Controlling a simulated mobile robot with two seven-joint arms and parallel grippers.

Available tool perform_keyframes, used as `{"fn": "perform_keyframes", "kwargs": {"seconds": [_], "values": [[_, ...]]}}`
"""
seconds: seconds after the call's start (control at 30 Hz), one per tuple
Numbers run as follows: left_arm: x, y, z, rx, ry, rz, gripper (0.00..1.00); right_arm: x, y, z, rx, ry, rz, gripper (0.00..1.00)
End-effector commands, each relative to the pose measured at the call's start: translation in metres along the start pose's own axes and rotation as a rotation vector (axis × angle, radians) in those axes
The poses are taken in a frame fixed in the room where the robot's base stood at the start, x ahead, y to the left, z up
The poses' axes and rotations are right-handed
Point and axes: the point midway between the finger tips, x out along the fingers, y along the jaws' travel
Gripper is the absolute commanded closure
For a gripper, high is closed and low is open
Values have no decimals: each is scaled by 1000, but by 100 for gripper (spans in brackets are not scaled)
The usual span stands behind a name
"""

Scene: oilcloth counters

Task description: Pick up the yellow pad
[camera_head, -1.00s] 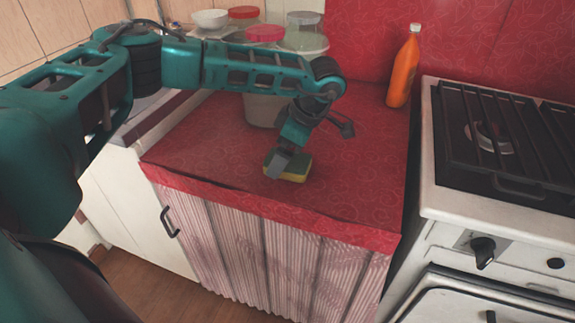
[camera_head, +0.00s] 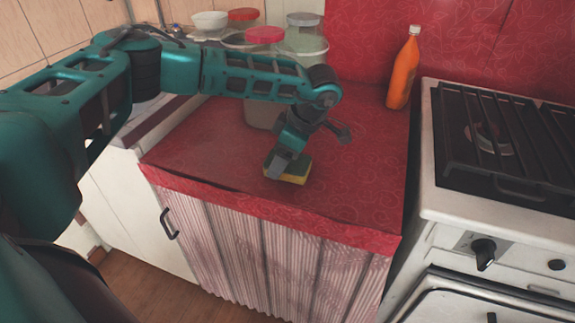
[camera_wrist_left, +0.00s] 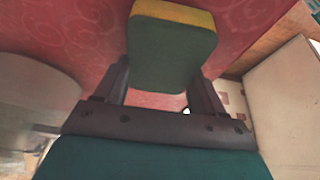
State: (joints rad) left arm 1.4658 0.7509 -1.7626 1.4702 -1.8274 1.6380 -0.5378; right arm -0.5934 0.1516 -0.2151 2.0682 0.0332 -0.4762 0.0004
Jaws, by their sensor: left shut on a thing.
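The yellow pad (camera_head: 294,178) is a small sponge with a dark green layer, resting on or just over the red counter near its front edge. My left gripper (camera_head: 278,168) reaches down onto it from above and is shut on it. In the left wrist view the pad (camera_wrist_left: 172,50) fills the space between the two fingers (camera_wrist_left: 162,85), its green face toward the camera and a yellow edge at the top. Whether it touches the counter is hard to tell. My right gripper is not in view.
The red oilcloth counter (camera_head: 350,190) is clear around the pad. An orange bottle (camera_head: 403,70) stands at the back right, beside a white stove (camera_head: 430,190). Several lidded tubs and a white bowl (camera_head: 209,20) stand at the back, partly behind my arm.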

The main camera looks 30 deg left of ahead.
Motion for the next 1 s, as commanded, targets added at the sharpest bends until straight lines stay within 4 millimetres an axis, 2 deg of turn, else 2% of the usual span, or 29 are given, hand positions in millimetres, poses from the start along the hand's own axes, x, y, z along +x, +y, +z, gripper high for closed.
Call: {"fn": "perform_keyframes", "kwargs": {"seconds": [0.4,0.53,0.67,1.0], "values": [[-1,0,0,0,0,0,60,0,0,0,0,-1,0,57],[-10,0,-4,-1,-1,1,60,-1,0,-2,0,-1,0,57],[-33,1,-13,-1,-2,3,60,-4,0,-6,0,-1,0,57],[-123,1,-50,-2,-2,5,60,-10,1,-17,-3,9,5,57]]}}
